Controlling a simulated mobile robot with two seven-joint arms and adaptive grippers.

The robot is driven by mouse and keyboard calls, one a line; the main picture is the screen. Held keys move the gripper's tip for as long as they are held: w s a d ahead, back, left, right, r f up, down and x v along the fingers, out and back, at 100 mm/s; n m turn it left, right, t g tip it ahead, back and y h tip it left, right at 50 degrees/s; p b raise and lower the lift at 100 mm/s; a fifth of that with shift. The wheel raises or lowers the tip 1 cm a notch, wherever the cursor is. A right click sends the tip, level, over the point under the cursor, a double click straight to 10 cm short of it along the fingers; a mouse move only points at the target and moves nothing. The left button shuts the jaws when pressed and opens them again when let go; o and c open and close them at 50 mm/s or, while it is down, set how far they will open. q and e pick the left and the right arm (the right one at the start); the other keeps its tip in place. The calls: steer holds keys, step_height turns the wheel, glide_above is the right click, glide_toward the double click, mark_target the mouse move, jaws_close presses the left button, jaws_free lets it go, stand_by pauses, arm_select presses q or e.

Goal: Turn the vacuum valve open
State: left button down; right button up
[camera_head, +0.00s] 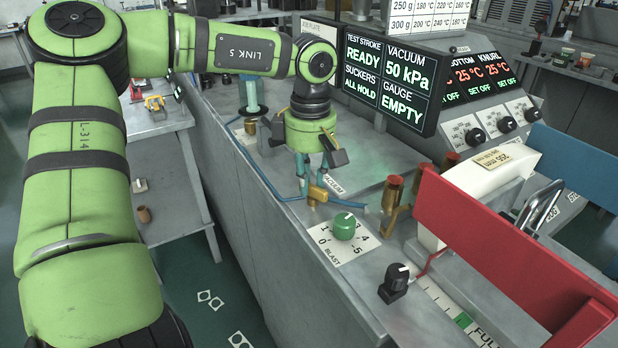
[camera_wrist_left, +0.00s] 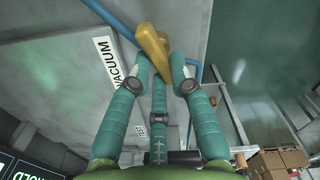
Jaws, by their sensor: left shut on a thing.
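The vacuum valve is a small brass-yellow fitting (camera_head: 318,193) on a blue hose, beside a VACUUM label (camera_head: 333,184) on the grey machine top. My left gripper (camera_head: 304,183) reaches down to it from above with teal fingers. In the left wrist view the yellow valve lever (camera_wrist_left: 152,45) lies between the tips of my left gripper (camera_wrist_left: 160,66), which is shut on it. The lever runs at a slant across the fingertips. The valve body is partly hidden by the fingers. My right gripper is not in view.
A green BLAST knob (camera_head: 345,226) and a black knob (camera_head: 397,283) stand nearby. Brass cylinders (camera_head: 392,193) stand right of the valve. A display (camera_head: 388,78) reads READY, 50 kPa, ALL HOLD, EMPTY. A red bar (camera_head: 510,255) lies across the right.

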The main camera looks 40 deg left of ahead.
arm_select(q)
steer(key=shift+w+d+r+m, duration=0.1)
steer(key=shift+w+m, duration=0.05)
steer(key=shift+m, duration=0.95)
steer(key=shift+w+m, duration=0.1)
steer(key=shift+m, duration=1)
steer(key=c, duration=1.1)
jaws_free()
step_height(320, 180, up, 12)
steer(key=shift+s, duration=0.1)
